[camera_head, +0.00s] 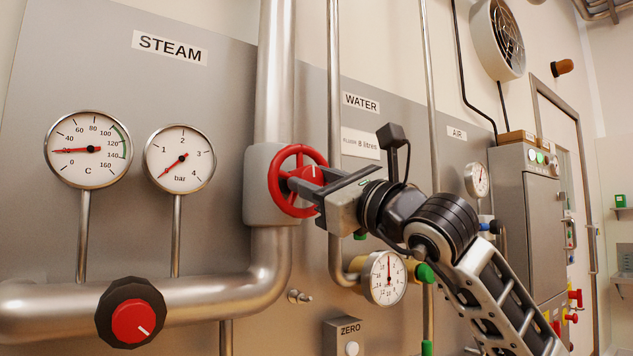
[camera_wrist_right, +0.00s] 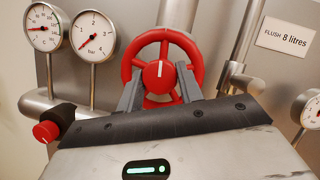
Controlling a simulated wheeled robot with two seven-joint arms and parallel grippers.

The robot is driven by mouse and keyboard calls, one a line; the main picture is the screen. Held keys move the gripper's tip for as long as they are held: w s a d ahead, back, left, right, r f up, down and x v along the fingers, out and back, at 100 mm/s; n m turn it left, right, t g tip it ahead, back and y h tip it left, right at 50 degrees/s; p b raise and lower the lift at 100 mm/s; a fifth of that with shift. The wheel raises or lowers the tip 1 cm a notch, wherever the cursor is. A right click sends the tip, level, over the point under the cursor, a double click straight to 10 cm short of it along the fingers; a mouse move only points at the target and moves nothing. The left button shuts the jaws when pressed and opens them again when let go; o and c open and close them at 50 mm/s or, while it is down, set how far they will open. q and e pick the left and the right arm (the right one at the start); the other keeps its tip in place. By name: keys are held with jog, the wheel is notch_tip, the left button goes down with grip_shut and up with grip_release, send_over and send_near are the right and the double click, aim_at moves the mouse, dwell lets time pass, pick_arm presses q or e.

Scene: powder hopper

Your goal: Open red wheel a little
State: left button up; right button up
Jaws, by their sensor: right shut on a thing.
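The red wheel (camera_head: 273,181) sits on a grey valve body (camera_head: 262,205) on the vertical steam pipe, beneath the STEAM label. My right gripper (camera_head: 308,184) reaches it from the right and is shut on its central hub. In the right wrist view the wheel (camera_wrist_right: 127,66) fills the upper middle. Its red hub (camera_wrist_right: 159,77), with a white pointer line standing about upright, lies between the two grey fingers of the right gripper (camera_wrist_right: 160,90). The wheel's lower rim is partly hidden behind the fingers. My left gripper is not in view.
A temperature gauge (camera_head: 88,149) and a bar gauge (camera_head: 180,158) are left of the wheel. A black knob with a red cap (camera_head: 132,314) is on the lower pipe (camera_head: 220,292). A water gauge (camera_head: 387,277) sits below my right arm. A grey cabinet (camera_head: 541,225) stands at the right.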

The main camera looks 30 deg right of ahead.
jog(key=n+g+y+p, duration=0.1)
jog(key=n, duration=0.2)
jog(key=n+y+p, duration=0.1)
jog(key=n, duration=0.2)
jog(key=shift+d+r+g, duration=0.1)
jog(key=shift+r+g, duration=0.1)
jog(key=shift+g, duration=0.2)
jog(key=shift+n+g+y+p, duration=0.4)
jog(key=shift+n+p, duration=0.05)
jog(key=shift+n, duration=1.15)
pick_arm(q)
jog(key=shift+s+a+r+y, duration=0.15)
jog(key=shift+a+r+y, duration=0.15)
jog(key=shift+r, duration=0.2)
pick_arm(e)
jog(key=shift+f, duration=0.1)
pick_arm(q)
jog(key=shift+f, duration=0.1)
pick_arm(e)
jog(key=o, duration=0.7)
jog(key=shift+s, duration=0.1)
